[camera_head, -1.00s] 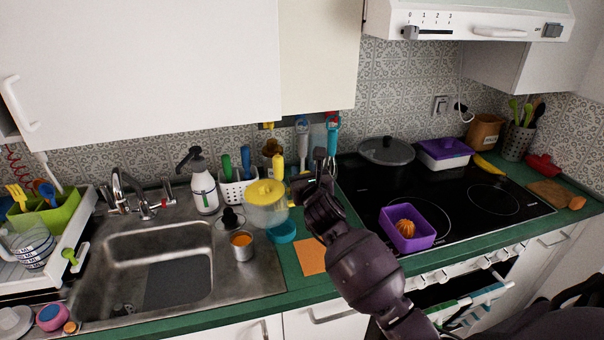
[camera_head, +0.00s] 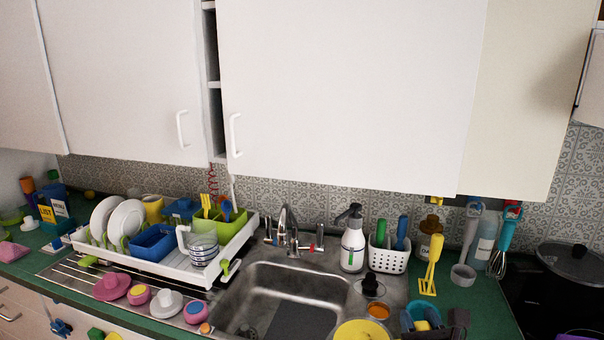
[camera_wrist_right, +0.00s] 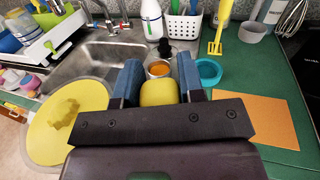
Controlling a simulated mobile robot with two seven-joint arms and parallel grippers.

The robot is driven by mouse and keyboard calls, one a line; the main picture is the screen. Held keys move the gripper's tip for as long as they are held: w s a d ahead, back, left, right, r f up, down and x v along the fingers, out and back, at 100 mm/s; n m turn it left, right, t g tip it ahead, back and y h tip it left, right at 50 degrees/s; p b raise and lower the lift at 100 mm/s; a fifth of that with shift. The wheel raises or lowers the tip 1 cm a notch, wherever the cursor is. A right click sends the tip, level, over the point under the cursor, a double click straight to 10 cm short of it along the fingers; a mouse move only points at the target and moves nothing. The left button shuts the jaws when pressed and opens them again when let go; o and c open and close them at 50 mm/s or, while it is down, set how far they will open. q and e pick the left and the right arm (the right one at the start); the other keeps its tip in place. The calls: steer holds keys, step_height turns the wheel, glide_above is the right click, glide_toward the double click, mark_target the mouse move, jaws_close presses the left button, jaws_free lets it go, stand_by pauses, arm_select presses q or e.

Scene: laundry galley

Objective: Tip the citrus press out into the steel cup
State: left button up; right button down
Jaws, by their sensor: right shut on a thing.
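The steel cup (camera_head: 378,311) stands upright by the sink's right rim with orange contents. In the wrist view the cup (camera_wrist_right: 159,69) lies just beyond the fingertips, apart from the press. My left gripper is in neither view.
The sink (camera_head: 285,300) lies left of the cup. An orange mat (camera_wrist_right: 257,120) lies on clear counter.

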steer(key=s+f, duration=0.1)
steer(key=f, duration=0.1)
steer(key=shift+s+a+f, duration=0.2)
steer(key=shift+s+f, duration=0.2)
steer(key=shift+s+d+f, duration=0.15)
steer(key=shift+s+f, duration=0.05)
steer(key=shift+f, duration=0.2)
steer(key=shift+w+r, duration=0.1)
stand_by(0.5)
